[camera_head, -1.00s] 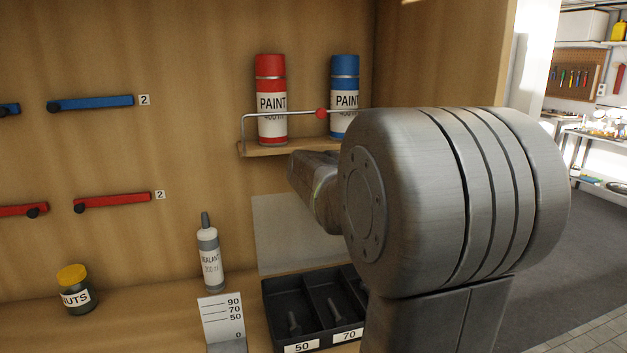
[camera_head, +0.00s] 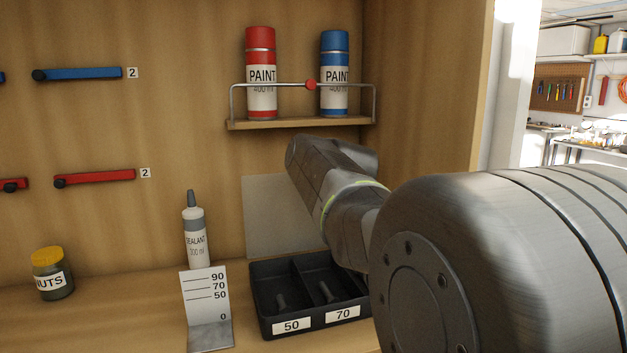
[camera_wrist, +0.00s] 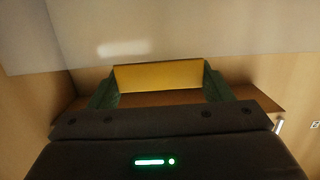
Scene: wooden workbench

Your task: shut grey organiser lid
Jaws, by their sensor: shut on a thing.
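The grey organiser lid (camera_head: 272,215) is a flat pale panel standing raised behind the dark organiser tray (camera_head: 257,305) in the head view. My arm covers its right part. The tray has compartments labelled 50 and 70, with bolts in them. In the wrist view the pale panel (camera_wrist: 210,32) spans the top. My gripper (camera_wrist: 160,82) has its green fingers on both sides of a yellow strip (camera_wrist: 158,76) and is shut on it. The strip lies at the panel's lower edge; whether they are joined is unclear. In the head view my arm hides the gripper.
A sealant bottle (camera_head: 196,245) and a metal height gauge (camera_head: 208,310) stand left of the tray. A nuts jar (camera_head: 52,280) is farther left. Red (camera_head: 261,75) and blue (camera_head: 335,75) paint cans stand on a railed shelf above. Bench between jar and gauge is clear.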

